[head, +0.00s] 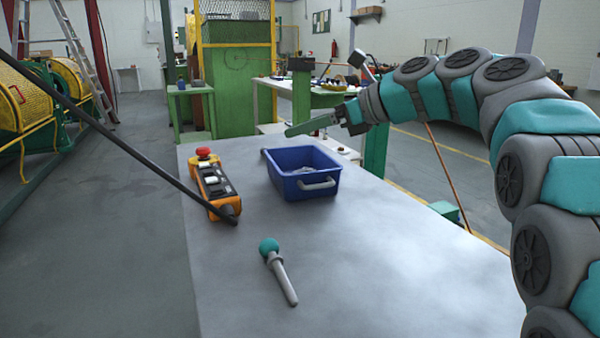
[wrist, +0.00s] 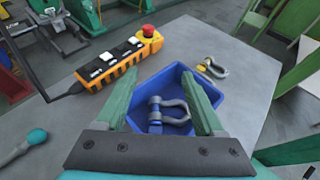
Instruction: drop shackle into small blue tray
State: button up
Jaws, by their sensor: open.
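The small blue tray (head: 292,187) stands on the grey table; it also shows in the wrist view (wrist: 222,97). A grey shackle (wrist: 172,108) with a blue-looking pin lies inside the tray in the wrist view, between my fingers in the picture. A grey shape in the tray shows in the head view too. A second grey shackle (wrist: 214,68) with a yellow-orange part lies on the table outside the tray. My gripper (wrist: 160,76) is open and empty, above the tray. It also shows in the head view (head: 300,128), its fingers pointing left.
An orange pendant control (head: 212,187) with a red button and black cable lies left of the tray. A teal-knobbed grey tool (head: 276,267) lies nearer on the table. The table's front right is clear. Green machinery and a workbench (head: 320,95) stand behind.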

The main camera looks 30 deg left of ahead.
jog(key=v, duration=0.7)
jog(key=shift+d, duration=0.4)
jog(key=shift+r, duration=0.15)
